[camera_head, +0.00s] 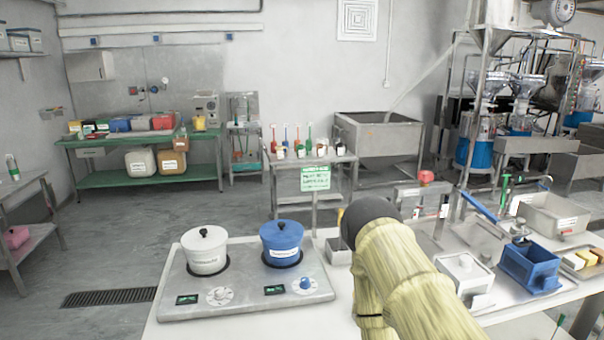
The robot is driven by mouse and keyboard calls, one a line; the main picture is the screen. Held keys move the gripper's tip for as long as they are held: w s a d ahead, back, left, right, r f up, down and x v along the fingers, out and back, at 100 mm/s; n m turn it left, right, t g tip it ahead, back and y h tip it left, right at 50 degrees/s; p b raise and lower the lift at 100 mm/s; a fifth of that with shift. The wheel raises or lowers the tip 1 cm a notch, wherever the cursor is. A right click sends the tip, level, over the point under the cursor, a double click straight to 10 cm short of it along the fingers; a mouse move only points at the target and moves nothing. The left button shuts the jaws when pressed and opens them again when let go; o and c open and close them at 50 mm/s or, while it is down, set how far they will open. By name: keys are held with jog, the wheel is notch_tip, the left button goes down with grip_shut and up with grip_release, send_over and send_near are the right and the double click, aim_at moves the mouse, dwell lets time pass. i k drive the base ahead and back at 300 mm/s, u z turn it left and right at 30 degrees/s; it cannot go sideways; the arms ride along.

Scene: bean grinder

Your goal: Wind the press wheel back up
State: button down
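No press wheel can be made out for certain. A red knob (426,177) stands at the back of the right-hand bench, above grey metal parts partly hidden by my arm. A blue bar (478,206) slants beside an upright metal post to its right. A blue box (531,264) and a white lidded box (465,271) stand in front of them on the bench. My arm, in a pale yellow sleeve with a dark rounded end, rises from the bottom edge in front of the bench. My gripper's fingers are not in view.
A two-plate cooker (244,304) with a white pot (206,253) and a blue pot (282,243) stands left of my arm. A metal basin (555,217) and a tray of small blocks (583,262) are at the right. Open floor lies behind the cooker.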

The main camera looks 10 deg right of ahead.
aim_at(425, 176)
jog(key=k, duration=0.65)
jog(key=z, duration=0.5)
jog(key=i, duration=0.55)
jog(key=z, duration=0.55)
jog(key=i, duration=0.7)
jog(key=u, duration=0.15)
